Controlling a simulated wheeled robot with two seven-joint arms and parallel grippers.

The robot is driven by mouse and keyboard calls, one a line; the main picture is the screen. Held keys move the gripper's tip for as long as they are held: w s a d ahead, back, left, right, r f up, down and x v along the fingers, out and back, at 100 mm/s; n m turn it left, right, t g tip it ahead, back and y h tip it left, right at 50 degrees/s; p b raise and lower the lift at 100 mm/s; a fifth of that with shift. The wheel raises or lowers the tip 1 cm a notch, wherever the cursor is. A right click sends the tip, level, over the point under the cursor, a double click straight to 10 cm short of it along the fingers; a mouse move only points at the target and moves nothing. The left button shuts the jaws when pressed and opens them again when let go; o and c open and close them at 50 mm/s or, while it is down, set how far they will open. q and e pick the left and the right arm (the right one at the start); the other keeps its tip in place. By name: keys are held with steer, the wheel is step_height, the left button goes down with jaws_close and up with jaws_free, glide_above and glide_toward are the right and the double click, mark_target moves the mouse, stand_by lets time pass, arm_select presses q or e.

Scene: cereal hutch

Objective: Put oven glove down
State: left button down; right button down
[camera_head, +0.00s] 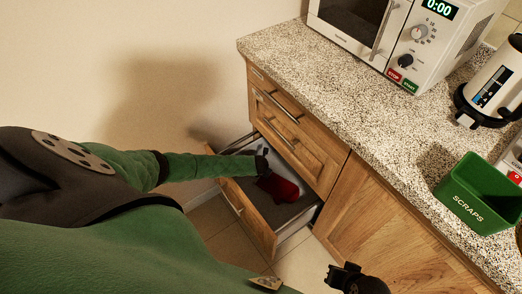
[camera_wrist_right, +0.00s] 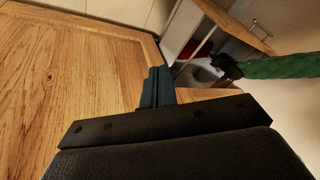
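The red oven glove (camera_head: 278,188) lies in the open drawer (camera_head: 235,202), against its grey floor. My left gripper (camera_head: 262,160) reaches down into the drawer at the glove's upper end. The head view does not show clearly whether its fingers touch the glove or are closed on it. In the right wrist view, my left gripper (camera_wrist_right: 230,68) is dark and small, with a bit of red (camera_wrist_right: 190,48) beside it in the drawer. My right gripper (camera_head: 343,274) is in front of the lower cabinet door; its fingers (camera_wrist_right: 158,88) look closed together with nothing between them.
The speckled counter (camera_head: 310,75) above the drawer carries a microwave (camera_head: 410,40), a kettle (camera_head: 492,85) and a green scraps bin (camera_head: 480,195). A closed drawer (camera_head: 280,105) is above the open one. The wooden cabinet door (camera_head: 385,220) is to its right.

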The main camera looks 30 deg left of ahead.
arm_select(q)
steer(key=shift+f, duration=0.1)
steer(key=c, duration=1.5)
jaws_free()
